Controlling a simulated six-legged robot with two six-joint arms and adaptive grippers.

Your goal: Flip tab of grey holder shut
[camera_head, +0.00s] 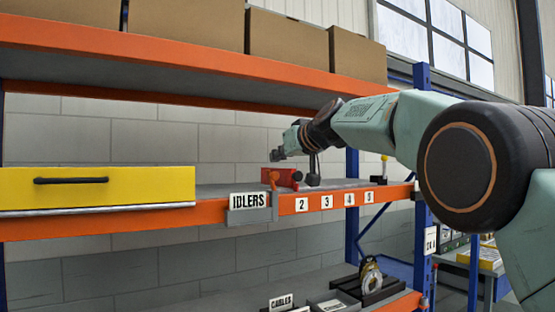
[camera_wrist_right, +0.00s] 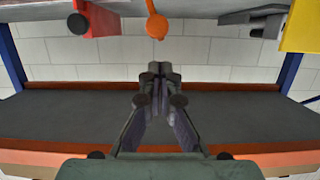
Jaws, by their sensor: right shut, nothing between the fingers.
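The grey holder (camera_head: 250,215) with the IDLERS label is on the orange front edge of the middle shelf. An orange tab (camera_head: 274,179) with a rounded end stands up at the holder's right end. The tab also shows at the top of the right wrist view (camera_wrist_right: 156,24), where the scene looks upside down. My right gripper (camera_head: 277,155) is shut and empty, above and close to the tab in the head view. In the right wrist view its fingertips (camera_wrist_right: 160,68) are together and apart from the tab. My left gripper is not in view.
A red block (camera_head: 287,178) sits just right of the tab. A yellow drawer (camera_head: 100,188) is at the left. Number labels (camera_head: 326,202) run along the shelf edge. The upper shelf (camera_head: 180,62) carries cardboard boxes (camera_head: 186,24). A blue post (camera_head: 352,205) stands behind.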

